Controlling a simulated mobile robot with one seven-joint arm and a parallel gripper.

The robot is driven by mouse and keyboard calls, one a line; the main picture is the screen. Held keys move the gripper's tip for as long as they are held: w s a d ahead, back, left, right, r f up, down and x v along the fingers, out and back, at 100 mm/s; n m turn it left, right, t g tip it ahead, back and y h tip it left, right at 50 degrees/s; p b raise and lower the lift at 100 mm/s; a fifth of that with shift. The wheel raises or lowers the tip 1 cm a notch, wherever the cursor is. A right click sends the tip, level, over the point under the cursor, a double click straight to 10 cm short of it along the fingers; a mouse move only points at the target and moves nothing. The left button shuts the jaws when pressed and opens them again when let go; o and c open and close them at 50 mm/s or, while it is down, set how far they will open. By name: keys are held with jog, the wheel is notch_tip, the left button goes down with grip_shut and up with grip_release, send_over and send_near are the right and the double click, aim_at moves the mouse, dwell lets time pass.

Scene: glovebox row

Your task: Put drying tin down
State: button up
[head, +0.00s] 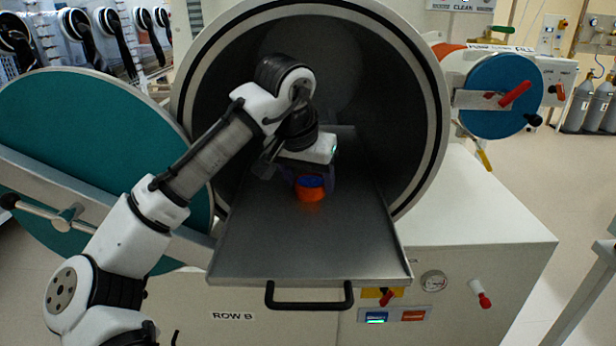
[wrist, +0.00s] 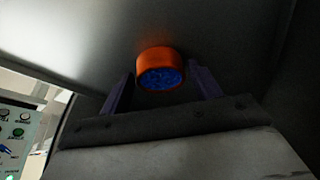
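The drying tin (head: 311,189) is a short orange cylinder filled with blue beads. It appears to stand upright on the grey sliding tray (head: 300,258), near the mouth of the round chamber, with an orange reflection on the metal below it. In the wrist view the tin (wrist: 159,61) sits between the tips of two dark purple fingers.
The round chamber (head: 428,110) surrounds my wrist. Its teal door (head: 80,130) stands open at left. The tray's front half is bare, with a black handle (head: 309,304) below its edge. A small blue hatch (head: 500,120) is at right.

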jog(key=shift+o, duration=0.8)
jog(key=shift+r, duration=0.2)
jog(key=v, duration=1.2)
jog(key=shift+s, duration=0.1)
